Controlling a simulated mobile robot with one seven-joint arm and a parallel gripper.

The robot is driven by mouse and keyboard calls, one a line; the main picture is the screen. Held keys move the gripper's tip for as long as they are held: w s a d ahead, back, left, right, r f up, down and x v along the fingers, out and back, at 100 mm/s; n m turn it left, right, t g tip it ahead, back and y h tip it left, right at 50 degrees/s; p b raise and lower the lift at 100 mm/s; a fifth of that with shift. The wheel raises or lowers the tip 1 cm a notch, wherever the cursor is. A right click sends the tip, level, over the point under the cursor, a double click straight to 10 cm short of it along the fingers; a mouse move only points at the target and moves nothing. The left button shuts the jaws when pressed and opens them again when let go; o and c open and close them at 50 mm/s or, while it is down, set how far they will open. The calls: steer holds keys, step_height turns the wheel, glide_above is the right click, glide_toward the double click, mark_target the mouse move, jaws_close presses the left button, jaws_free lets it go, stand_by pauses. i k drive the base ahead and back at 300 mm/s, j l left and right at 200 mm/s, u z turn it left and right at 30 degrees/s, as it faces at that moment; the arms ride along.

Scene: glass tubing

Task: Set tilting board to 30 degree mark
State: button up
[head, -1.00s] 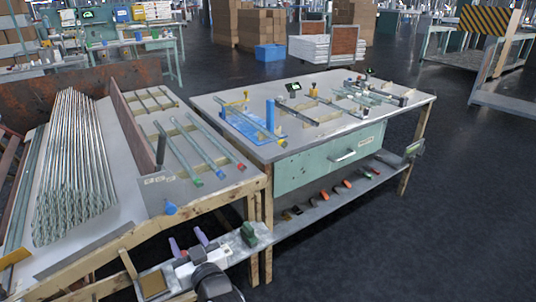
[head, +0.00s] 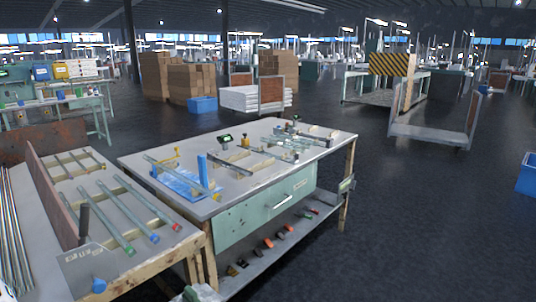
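A blue flat board (head: 180,184) lies at the left end of the middle workbench (head: 262,198) in the head view. It appears to be the tilting board, but its angle marks are too small to read. A grey-green tube (head: 178,172) rests across or above it. A blue upright piece (head: 203,170) stands at its right side, and yellow fittings (head: 177,156) are near its back. I cannot tell its tilt.
The bench also carries a small display (head: 226,139) and several tubes in wooden rests. A teal drawer (head: 262,208) and a lower shelf are beneath. A second table (head: 70,200) with tubes stands at left. Dark floor (head: 420,220) is open at right.

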mark_target(69, 237)
steer(key=i+j+u, duration=0.1)
steer(key=u, duration=0.3)
steer(key=i+u, duration=0.15)
steer(key=u, duration=0.2)
steer(key=i+u, duration=0.15)
steer(key=u, duration=0.25)
